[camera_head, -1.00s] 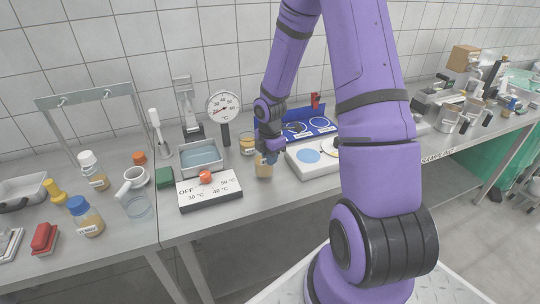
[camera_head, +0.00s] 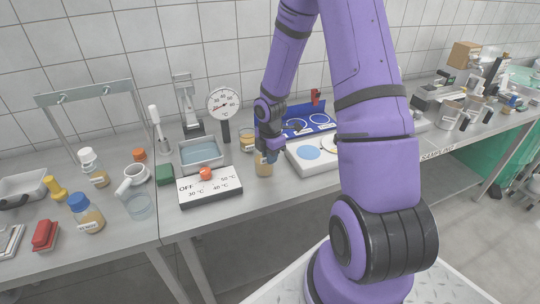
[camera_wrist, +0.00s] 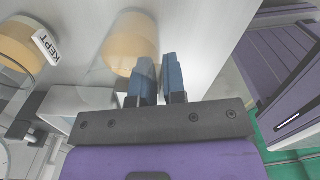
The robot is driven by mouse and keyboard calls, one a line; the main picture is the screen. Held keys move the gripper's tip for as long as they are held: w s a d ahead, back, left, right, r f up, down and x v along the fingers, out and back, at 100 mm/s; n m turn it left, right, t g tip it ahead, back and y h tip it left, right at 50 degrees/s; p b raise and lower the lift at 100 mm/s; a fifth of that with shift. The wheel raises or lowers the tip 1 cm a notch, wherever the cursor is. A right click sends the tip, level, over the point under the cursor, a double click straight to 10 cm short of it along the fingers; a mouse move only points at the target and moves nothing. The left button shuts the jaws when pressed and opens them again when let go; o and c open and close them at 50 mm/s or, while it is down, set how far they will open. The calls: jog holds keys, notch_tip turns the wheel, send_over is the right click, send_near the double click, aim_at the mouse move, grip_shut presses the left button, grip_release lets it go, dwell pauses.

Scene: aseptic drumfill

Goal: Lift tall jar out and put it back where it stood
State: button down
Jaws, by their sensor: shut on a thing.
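The tall jar (camera_head: 263,169), clear with tan contents, is at the front edge of the bench, right of the white temperature panel. My gripper (camera_head: 270,155) is at its upper right side, fingers pointing down. In the wrist view the jar (camera_wrist: 130,42) shows beyond the blue fingertips (camera_wrist: 155,75), which are close together and shut on its near edge. The jar looks upright. I cannot tell whether its base touches the bench.
A second jar (camera_head: 247,141), labelled KEPT in the wrist view (camera_wrist: 18,50), stands just behind. The white panel (camera_head: 210,190) with an orange knob is left. A dial thermometer (camera_head: 224,104) stands behind.

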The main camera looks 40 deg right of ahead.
jog(key=c, duration=1.1)
grip_release()
notch_tip(320, 180, up, 11)
jog(key=shift+f, duration=0.15)
